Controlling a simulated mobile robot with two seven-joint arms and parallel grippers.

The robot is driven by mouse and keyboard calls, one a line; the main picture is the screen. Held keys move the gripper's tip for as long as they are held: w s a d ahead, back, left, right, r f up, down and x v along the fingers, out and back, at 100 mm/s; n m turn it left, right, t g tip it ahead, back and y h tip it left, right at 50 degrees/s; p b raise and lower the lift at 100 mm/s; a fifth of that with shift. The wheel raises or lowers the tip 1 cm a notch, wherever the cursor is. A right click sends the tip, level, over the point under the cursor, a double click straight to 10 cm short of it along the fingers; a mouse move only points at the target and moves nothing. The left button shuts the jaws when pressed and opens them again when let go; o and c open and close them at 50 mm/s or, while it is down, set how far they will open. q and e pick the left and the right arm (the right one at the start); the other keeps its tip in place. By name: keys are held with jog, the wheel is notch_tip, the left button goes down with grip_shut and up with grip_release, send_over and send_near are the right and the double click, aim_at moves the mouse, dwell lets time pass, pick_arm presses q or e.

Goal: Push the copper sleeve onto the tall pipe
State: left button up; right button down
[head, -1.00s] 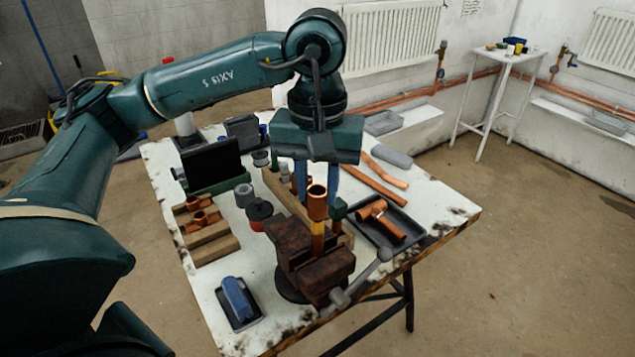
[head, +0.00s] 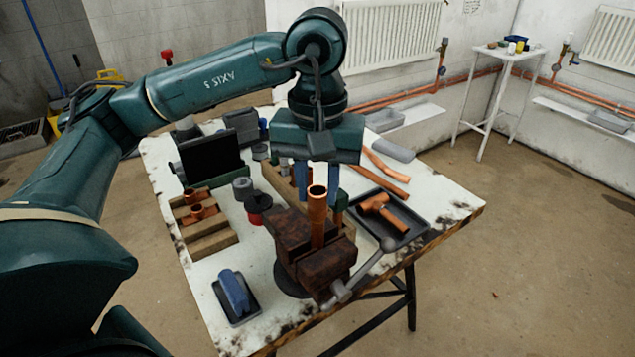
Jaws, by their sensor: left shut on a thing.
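The copper sleeve (head: 317,196) stands upright with its open top rim showing, over the tall pipe (head: 317,238). The pipe rises from the rusty brown vise (head: 322,269) at the table's front. No yellow band shows between sleeve and pipe, and the exact seam is hard to tell. My left gripper (head: 317,193) points straight down with one blue finger on each side of the sleeve, shut on it. The fingertips are partly hidden. My right gripper is not in view.
A dark tray (head: 412,238) with a copper fitting (head: 383,211) lies right of the vise. A wooden rack (head: 212,243) with copper fittings stands left. A blue object (head: 235,291) lies at the front left. The vise handle (head: 362,270) sticks out rightward.

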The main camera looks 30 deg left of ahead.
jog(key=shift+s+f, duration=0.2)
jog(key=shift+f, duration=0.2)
pick_arm(q)
jog(key=o, duration=1)
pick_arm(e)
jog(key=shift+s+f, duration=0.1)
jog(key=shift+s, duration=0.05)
pick_arm(q)
jog(key=shift+r+p, duration=1.5)
jog(key=shift+r, duration=0.8)
notch_tip(320, 180, up, 2)
jog(key=shift+r+p, duration=0.2)
jog(key=shift+p, duration=0.45)
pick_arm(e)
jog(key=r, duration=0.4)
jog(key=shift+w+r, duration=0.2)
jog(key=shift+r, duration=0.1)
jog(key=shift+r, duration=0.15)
